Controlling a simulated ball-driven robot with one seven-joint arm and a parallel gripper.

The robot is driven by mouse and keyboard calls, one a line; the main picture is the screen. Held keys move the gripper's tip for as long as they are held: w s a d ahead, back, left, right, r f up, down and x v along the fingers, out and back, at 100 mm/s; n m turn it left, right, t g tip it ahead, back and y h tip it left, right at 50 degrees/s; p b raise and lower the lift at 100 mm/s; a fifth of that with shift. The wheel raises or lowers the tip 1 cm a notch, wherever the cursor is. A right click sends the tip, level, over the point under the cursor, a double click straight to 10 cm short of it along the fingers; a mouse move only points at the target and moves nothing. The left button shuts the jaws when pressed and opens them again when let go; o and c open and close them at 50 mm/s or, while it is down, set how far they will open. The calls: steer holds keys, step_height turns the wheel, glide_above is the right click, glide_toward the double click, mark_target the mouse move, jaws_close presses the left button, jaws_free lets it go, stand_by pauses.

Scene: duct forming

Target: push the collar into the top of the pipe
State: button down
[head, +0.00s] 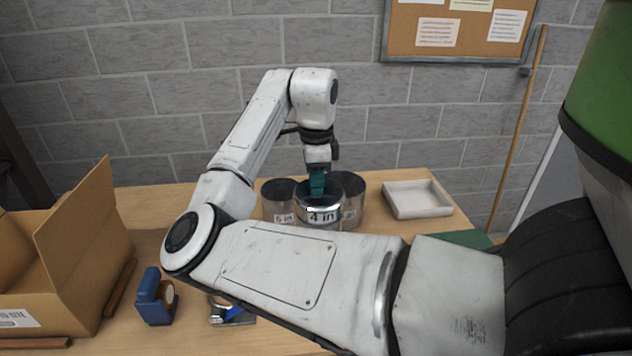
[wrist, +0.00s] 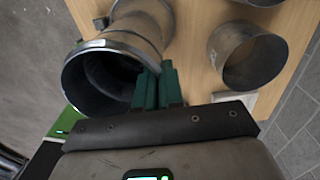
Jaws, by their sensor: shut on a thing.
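The shiny metal collar (head: 318,211), marked "4 in", is in the middle of the head view. My gripper (head: 317,190) comes down from above with green fingers at its rim. In the wrist view the collar (wrist: 78,82) shows its round open mouth at the left, and the green fingers of my gripper (wrist: 158,88) are shut on the right side of its wall. A metal pipe (wrist: 148,20) shows beyond the collar, roughly in line with it. How far the collar sits in the pipe is hidden. My arm hides the lower part in the head view.
A dark pipe piece (head: 277,203) marked "5 in" stands left of the collar, and a wider one (head: 352,194) stands behind right. A white tray (head: 416,199) is at the right.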

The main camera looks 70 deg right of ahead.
steer(key=shift+f, duration=0.35)
stand_by(0.3)
steer(key=c, duration=1.2)
jaws_free()
step_height(320, 180, up, 11)
steer(key=shift+f, duration=0.1)
steer(key=shift+f, duration=0.1)
